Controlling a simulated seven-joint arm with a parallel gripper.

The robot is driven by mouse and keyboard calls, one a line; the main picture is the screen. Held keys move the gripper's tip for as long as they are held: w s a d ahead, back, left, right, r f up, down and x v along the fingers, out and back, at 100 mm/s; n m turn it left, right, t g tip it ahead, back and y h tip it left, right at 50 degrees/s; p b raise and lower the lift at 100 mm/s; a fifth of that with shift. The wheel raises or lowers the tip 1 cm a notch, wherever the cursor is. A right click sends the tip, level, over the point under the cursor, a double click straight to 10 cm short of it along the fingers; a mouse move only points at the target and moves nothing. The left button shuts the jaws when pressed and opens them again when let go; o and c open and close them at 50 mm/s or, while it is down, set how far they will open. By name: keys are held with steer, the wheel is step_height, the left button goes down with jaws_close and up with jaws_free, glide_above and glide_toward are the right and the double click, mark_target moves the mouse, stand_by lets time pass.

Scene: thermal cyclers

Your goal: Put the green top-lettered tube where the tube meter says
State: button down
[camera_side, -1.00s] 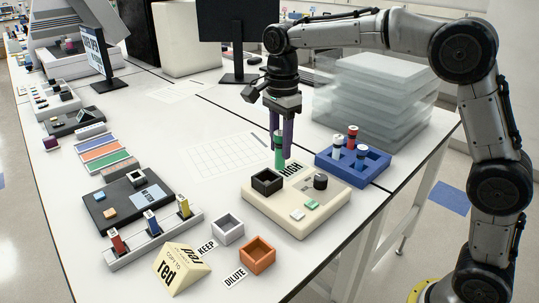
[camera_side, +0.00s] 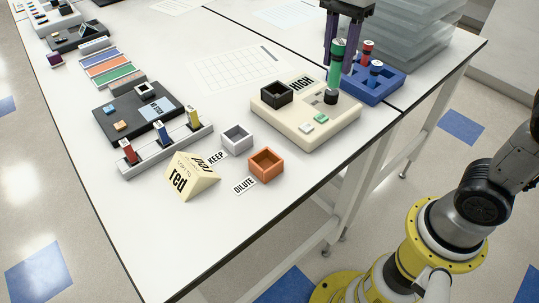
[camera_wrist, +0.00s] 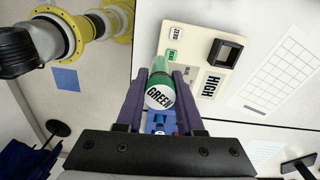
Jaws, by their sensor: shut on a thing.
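My gripper (camera_side: 341,48) is shut on the green tube (camera_side: 336,66) and holds it above the table, close to the meter's far right side and the blue rack. The cream tube meter (camera_side: 300,128) has a square black well (camera_side: 277,93), which looks empty, and a sign reading HIGH (camera_side: 302,84); the sign also shows in the wrist view (camera_wrist: 211,84). A grey open box (camera_side: 236,138) stands by a KEEP label (camera_side: 216,158). An orange open box (camera_side: 266,165) stands by a DILUTE label (camera_side: 244,186).
A blue rack (camera_side: 386,95) with a red-topped tube (camera_side: 367,50) and another tube stands right of the meter. A pale rack (camera_side: 168,152) holds red, blue and yellow tubes. A folded "red" card (camera_side: 200,188) stands near the front. Clear stacked boxes (camera_side: 425,40) stand behind.

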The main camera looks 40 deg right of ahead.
steer(key=s+a+f+n, duration=0.2)
steer(key=s+a+n, duration=0.5)
steer(key=s+a, duration=0.15)
steer(key=shift+w+a+f, duration=1.15)
steer(key=shift+w+f, duration=0.7)
steer(key=shift+f, duration=0.3)
steer(key=shift+w+a+f, duration=1.2)
steer(key=shift+w+f, duration=0.6)
steer(key=shift+f, duration=0.3)
steer(key=shift+w+a+f, duration=1.15)
steer(key=shift+w+f, duration=0.7)
steer(key=shift+f, duration=0.3)
steer(key=shift+f, duration=0.15)
steer(key=c, duration=0.5)
jaws_free()
steer(key=shift+c, duration=0.2)
